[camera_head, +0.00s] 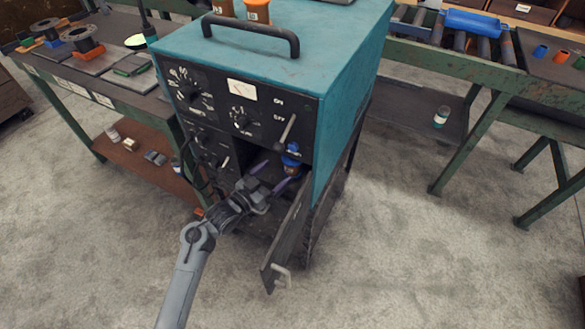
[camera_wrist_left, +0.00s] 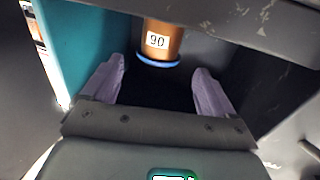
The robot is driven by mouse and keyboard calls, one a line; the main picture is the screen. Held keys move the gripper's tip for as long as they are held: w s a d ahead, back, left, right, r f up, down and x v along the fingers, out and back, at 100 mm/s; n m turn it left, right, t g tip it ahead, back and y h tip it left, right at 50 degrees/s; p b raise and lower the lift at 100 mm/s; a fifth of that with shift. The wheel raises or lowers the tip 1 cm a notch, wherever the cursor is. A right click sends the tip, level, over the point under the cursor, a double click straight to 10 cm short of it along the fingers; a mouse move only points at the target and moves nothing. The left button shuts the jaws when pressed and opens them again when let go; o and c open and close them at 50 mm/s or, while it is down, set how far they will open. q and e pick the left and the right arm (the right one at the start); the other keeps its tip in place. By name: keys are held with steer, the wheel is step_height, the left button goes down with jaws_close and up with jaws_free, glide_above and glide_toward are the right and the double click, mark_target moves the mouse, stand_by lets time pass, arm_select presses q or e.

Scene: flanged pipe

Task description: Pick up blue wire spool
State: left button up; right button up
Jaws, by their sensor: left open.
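The blue wire spool (camera_head: 291,163) stands inside the open lower compartment of the teal cabinet. It has copper-coloured winding and a blue flange; in the left wrist view the spool (camera_wrist_left: 158,42) shows a white label reading 90. My left gripper (camera_head: 270,177) reaches into the compartment opening from the front. Its two purple fingers are spread and empty, pointing toward the spool. In the left wrist view the spool lies ahead, roughly between the fingertips (camera_wrist_left: 158,72), with a gap still visible. Part of the spool is cut off by the compartment edge. My right gripper is not in view.
The teal cabinet (camera_head: 345,95) has its lower door (camera_head: 288,240) swung open, close to the right of my left arm. Green-framed tables flank the cabinet. The floor in front is clear.

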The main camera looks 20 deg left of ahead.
mark_target(287, 164)
arm_select(q)
steer(key=x, duration=0.3)
steer(key=shift+b, duration=0.3)
steer(key=shift+w+d, duration=0.15)
steer(key=shift+w, duration=0.15)
steer(key=shift+b+x, duration=1.35)
steer(key=shift+x, duration=1)
steer(key=c, duration=1.4)
steer(key=shift+r, duration=0.1)
steer(key=shift+c, duration=0.2)
steer(key=shift+s+r, duration=0.1)
steer(key=shift+r, duration=0.05)
